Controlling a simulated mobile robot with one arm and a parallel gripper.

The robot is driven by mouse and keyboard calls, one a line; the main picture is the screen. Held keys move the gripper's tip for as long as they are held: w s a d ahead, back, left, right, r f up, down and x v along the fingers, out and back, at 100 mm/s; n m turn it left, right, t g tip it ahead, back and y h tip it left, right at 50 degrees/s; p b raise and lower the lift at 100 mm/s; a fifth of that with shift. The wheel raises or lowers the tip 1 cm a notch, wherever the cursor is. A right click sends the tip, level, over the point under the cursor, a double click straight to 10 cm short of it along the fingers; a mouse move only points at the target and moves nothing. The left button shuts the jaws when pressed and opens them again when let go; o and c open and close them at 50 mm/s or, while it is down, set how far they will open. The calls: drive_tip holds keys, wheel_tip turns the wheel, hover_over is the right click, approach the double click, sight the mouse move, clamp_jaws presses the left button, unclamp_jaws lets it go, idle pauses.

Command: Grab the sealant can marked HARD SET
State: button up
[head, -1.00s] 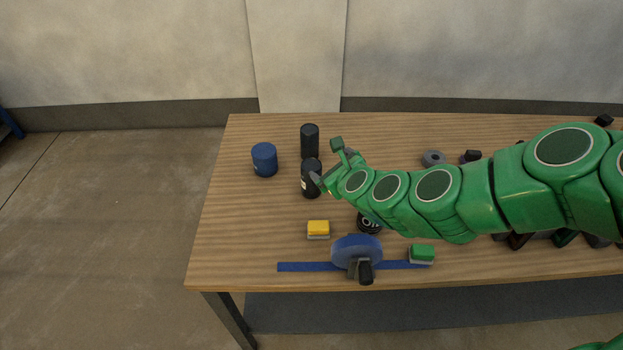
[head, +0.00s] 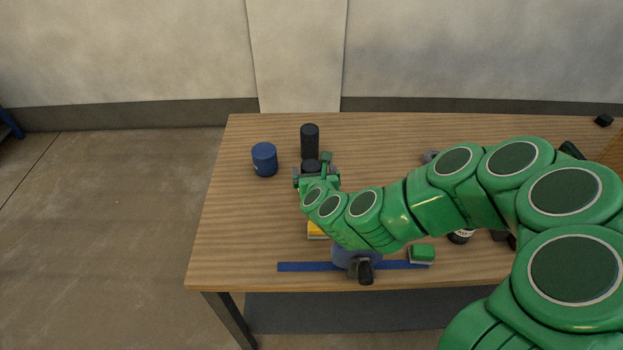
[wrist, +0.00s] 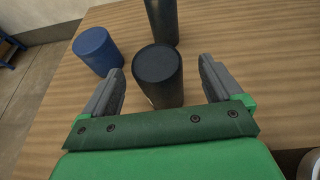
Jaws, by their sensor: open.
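A black can (wrist: 158,76) stands upright on the table, partly between the open fingers of my gripper (wrist: 160,88) in the wrist view. In the head view only the top of this can (head: 311,165) shows above my gripper (head: 316,178). A gap shows on both sides of the can. A pale label edge shows low on it, but no lettering is readable, so I cannot tell if it is the HARD SET can. A second, taller black can (head: 310,139) stands just behind it and also shows in the wrist view (wrist: 162,18).
A blue can (head: 265,160) stands to the left of the black cans. A yellow block (head: 316,230), a blue disc tool (head: 357,254) and a green block (head: 422,252) lie near the front edge of the wooden table (head: 235,240). The left end is mostly clear.

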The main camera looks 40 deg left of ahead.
sight(311, 165)
drive_tip(key=shift+x, duration=2.65)
drive_tip(key=shift+s, duration=0.2)
drive_tip(key=shift+c, duration=0.2)
drive_tip(key=c, duration=1.3)
drive_tip(key=shift+c, duration=0.2)
